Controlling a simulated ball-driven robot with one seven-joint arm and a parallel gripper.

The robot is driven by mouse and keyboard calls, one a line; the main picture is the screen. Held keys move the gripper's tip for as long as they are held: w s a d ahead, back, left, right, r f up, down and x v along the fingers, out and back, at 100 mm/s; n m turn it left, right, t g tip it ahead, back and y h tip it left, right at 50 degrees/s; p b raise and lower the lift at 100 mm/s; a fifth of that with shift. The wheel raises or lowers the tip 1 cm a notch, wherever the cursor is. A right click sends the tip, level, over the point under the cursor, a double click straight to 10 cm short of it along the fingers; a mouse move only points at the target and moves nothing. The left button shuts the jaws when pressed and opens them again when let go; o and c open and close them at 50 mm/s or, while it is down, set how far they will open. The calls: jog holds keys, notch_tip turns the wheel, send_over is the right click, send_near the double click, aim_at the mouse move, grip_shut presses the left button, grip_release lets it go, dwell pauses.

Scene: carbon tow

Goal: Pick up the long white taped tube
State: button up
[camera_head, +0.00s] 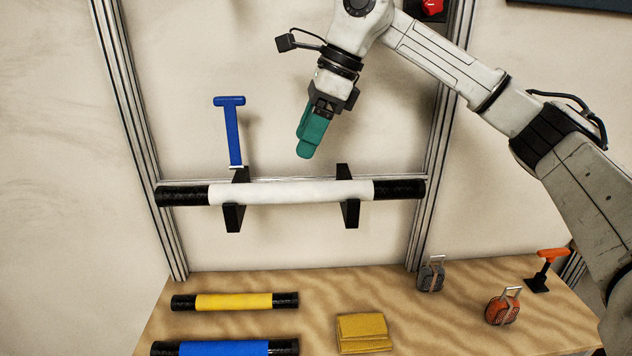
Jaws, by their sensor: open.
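The long white taped tube (290,192) lies level on two black brackets fixed to a metal rail. Its middle is white and both ends are black. My gripper (306,150), with teal fingers, hangs above the tube, a little right of its middle, pointing down and slightly left. It is open and empty, apart from the tube in the picture. The gap between the fingers is hard to see from this side.
A blue T-shaped tool (232,130) stands upright behind the tube's left bracket.

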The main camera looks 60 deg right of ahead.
aim_at(295, 183)
jog(key=shift+s+d+f, duration=0.1)
jog(key=shift+s+d, duration=0.1)
jog(key=shift+d, duration=0.3)
jog(key=shift+f, duration=0.25)
jog(key=p+x, duration=0.1)
jog(key=x, duration=0.4)
jog(key=p+x, duration=0.1)
jog(key=x, duration=0.4)
jog(key=shift+s+d+f+p, duration=0.15)
jog(key=shift+d+f+p, duration=0.05)
jog(key=shift+p, duration=0.1)
jog(key=c, duration=1.3)
